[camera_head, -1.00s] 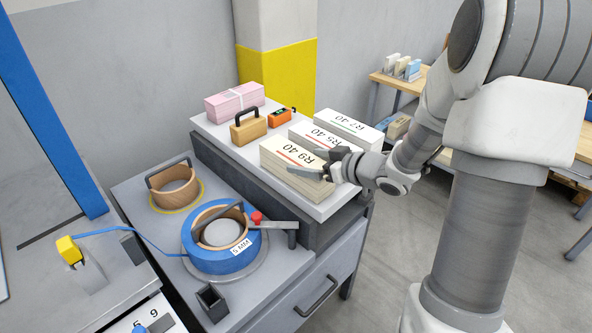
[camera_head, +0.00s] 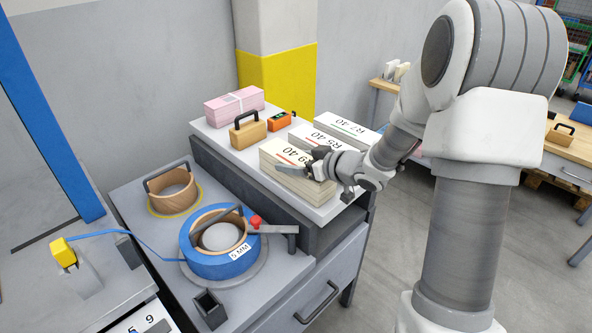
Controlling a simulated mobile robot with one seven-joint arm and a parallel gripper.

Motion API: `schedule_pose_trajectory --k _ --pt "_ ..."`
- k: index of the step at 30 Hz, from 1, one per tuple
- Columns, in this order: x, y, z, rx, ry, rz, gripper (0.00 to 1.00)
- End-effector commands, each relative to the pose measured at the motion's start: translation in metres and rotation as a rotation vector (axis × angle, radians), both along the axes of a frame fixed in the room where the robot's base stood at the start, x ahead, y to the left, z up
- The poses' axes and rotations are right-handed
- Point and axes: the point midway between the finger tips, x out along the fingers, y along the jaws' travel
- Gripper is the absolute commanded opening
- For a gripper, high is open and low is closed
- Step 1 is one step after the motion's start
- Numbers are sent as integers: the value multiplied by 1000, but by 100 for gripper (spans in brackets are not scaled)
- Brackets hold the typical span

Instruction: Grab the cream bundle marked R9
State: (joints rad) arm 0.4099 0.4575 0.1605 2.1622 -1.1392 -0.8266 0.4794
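The cream bundle marked R9 40 (camera_head: 281,180) is a block of stacked paper at the front of the raised grey shelf (camera_head: 235,157). Its label is partly covered by my gripper (camera_head: 303,162). My gripper reaches in from the right, over the top right part of this bundle. Its fingers look spread apart, with nothing seen between them. I cannot tell whether they touch the bundle. The bundle marked R5 40 (camera_head: 313,137) lies just behind, and the one marked R7 40 (camera_head: 346,126) behind that.
A pink bundle (camera_head: 233,103), a wooden block with a black handle (camera_head: 248,129) and an orange device (camera_head: 280,121) stand along the shelf's back left. A blue strap reel (camera_head: 217,262) and a brown reel (camera_head: 173,188) sit on the lower bench. Open floor lies to the right.

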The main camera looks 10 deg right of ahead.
Motion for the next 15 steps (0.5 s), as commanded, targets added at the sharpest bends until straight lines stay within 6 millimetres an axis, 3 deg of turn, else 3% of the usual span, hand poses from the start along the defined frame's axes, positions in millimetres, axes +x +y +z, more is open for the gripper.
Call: schedule_pose_trajectory --k 1,8,15 --pt "0 0 0 0 0 0 42" --pt "0 0 0 0 0 0 1" --pt "1 0 3 1 -7 1 0"
